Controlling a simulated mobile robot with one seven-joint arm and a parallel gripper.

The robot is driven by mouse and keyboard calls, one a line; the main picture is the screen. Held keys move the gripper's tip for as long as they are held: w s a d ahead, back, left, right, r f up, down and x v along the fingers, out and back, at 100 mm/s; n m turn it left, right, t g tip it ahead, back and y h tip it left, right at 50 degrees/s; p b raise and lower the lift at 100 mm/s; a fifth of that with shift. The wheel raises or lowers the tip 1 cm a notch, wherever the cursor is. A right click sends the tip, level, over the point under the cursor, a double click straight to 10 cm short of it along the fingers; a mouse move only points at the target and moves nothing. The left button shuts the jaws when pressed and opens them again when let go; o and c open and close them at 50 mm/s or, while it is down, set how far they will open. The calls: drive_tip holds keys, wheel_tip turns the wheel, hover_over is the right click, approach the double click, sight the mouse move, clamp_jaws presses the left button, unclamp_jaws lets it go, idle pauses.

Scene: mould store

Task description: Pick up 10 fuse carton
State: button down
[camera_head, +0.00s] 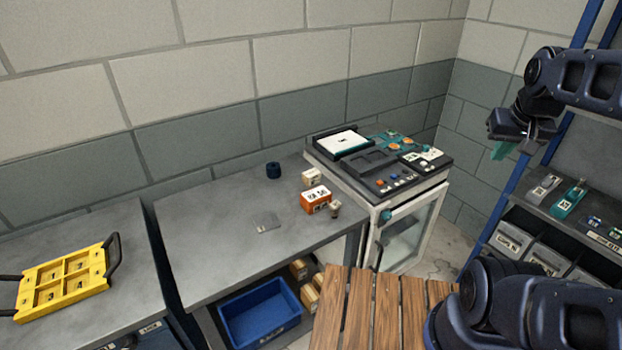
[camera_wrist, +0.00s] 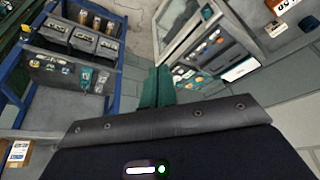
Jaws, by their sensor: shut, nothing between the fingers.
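An orange and white carton (camera_head: 316,201) with dark print stands on the grey bench, left of the cabinet; I cannot read the print surely. Its orange side also shows at the top right edge of the wrist view (camera_wrist: 280,5). A small cream carton (camera_head: 312,177) stands just behind it. I cannot tell for sure which is the fuse carton. My gripper (camera_head: 502,150) is raised at the right, well apart from the cartons, in front of the blue rack. Its teal fingers show together and empty in the wrist view (camera_wrist: 157,87).
A dark blue cylinder (camera_head: 273,170), a grey plate (camera_head: 266,222) and a small brown item (camera_head: 335,209) are on the bench. A white cabinet (camera_head: 412,226) carries trays and coloured parts. A slatted wooden top (camera_head: 372,310) is in front. A yellow tray (camera_head: 38,297) is at left.

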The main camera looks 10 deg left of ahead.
drive_tip(key=c, duration=2.1)
unclamp_jaws()
drive_tip(key=o, duration=1.7)
drive_tip(key=shift+c, duration=0.2)
